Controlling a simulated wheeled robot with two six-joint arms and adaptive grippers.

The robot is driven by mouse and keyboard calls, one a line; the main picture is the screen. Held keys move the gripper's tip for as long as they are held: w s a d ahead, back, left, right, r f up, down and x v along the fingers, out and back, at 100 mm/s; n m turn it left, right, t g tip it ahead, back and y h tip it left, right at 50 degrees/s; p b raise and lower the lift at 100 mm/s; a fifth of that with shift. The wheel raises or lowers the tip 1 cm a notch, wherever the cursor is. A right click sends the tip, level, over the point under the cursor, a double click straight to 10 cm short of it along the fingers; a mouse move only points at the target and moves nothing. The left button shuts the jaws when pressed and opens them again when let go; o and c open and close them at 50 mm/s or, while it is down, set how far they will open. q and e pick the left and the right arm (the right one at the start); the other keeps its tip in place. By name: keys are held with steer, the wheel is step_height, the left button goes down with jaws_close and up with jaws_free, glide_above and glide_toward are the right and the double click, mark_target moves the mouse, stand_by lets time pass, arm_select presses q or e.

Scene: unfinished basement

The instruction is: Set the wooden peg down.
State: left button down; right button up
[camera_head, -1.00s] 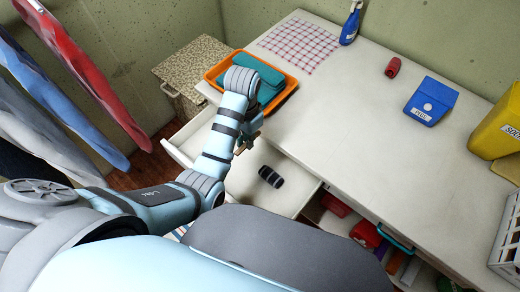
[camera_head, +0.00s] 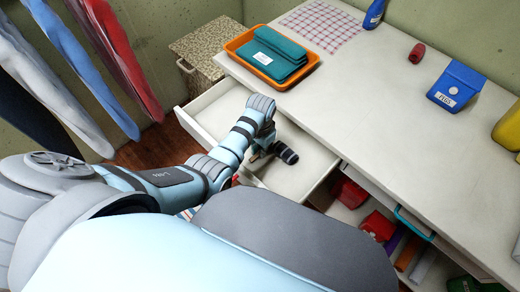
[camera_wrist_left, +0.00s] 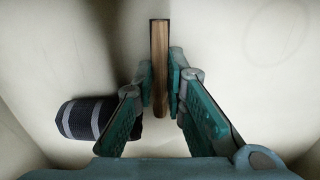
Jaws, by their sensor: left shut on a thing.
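My left gripper (camera_head: 260,152) is down in the open drawer (camera_head: 213,120) below the counter. In the left wrist view its fingers (camera_wrist_left: 160,85) are shut on the wooden peg (camera_wrist_left: 160,45), a narrow brown piece that sticks out beyond the fingertips over the pale drawer floor. I cannot tell whether the peg touches that floor. In the head view the peg is too small and hidden to make out. My right gripper is not in view.
A dark roll with grey bands (camera_head: 287,154) lies in the drawer close beside my left gripper; it also shows in the left wrist view (camera_wrist_left: 82,118). An orange tray (camera_head: 233,47) with teal cloths (camera_head: 275,58) stands on the counter (camera_head: 365,105).

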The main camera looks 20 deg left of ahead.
arm_select(q)
steer(key=shift+f, duration=0.15)
steer(key=c, duration=2)
jaws_free()
steer(key=shift+w+f, duration=0.1)
steer(key=shift+c, duration=0.2)
steer(key=o, duration=0.4)
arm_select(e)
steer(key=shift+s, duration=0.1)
